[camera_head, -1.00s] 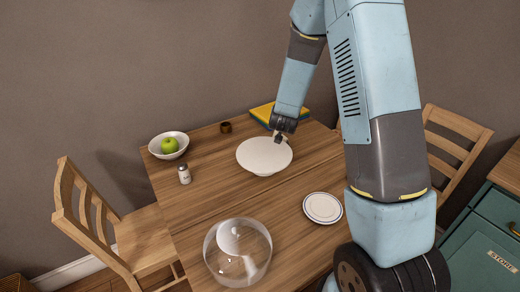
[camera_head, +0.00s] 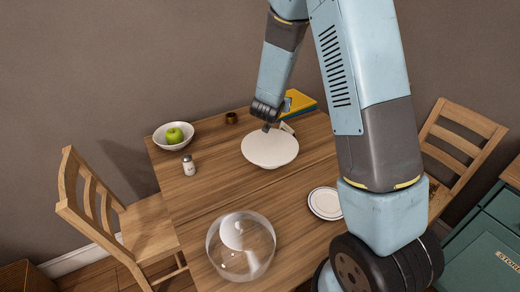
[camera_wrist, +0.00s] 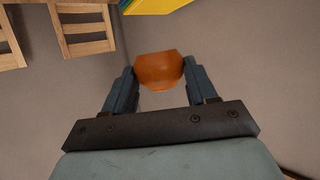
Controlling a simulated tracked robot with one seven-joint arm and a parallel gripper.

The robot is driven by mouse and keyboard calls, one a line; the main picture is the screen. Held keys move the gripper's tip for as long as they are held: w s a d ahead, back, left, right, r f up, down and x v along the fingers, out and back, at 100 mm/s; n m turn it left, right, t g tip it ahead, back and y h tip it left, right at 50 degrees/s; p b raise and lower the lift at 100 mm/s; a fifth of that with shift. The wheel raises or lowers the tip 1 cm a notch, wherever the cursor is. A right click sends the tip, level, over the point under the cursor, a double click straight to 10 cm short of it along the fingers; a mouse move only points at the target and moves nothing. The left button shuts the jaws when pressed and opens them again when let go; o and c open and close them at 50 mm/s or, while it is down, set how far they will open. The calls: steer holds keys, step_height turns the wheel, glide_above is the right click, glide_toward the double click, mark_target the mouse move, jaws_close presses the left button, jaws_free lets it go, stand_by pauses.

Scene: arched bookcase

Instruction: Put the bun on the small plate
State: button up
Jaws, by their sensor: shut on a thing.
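My gripper (camera_wrist: 158,88) is shut on the bun (camera_wrist: 159,71), a round orange-brown piece between the two fingers in the wrist view. In the head view my gripper (camera_head: 266,125) is at the far edge of the white stand or dish (camera_head: 270,152); the bun cannot be made out there. The small plate (camera_head: 325,203), white with a dark ring near its rim, lies flat at the table's right side, nearer the camera than my gripper. It looks empty, and my arm stands close to its right edge.
A clear glass dome (camera_head: 241,247) stands at the table's near side. A white bowl with a green apple (camera_head: 174,135), a shaker (camera_head: 189,166) and a brown cup (camera_head: 231,118) are at the back left. Yellow and blue books (camera_head: 298,103) lie behind the stand. Chairs flank the table.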

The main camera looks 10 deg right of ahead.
steer(key=s+a+m+g+h, duration=0.1)
steer(key=s+a+m+h, duration=0.1)
steer(key=s+a, duration=0.3)
steer(key=m+g+h, duration=0.2)
glide_above(258, 151)
steer(key=shift+w+f, duration=0.1)
steer(key=shift+f, duration=4.8)
steer(key=shift+f, duration=0.2)
steer(key=o, duration=1)
steer(key=shift+o, duration=0.2)
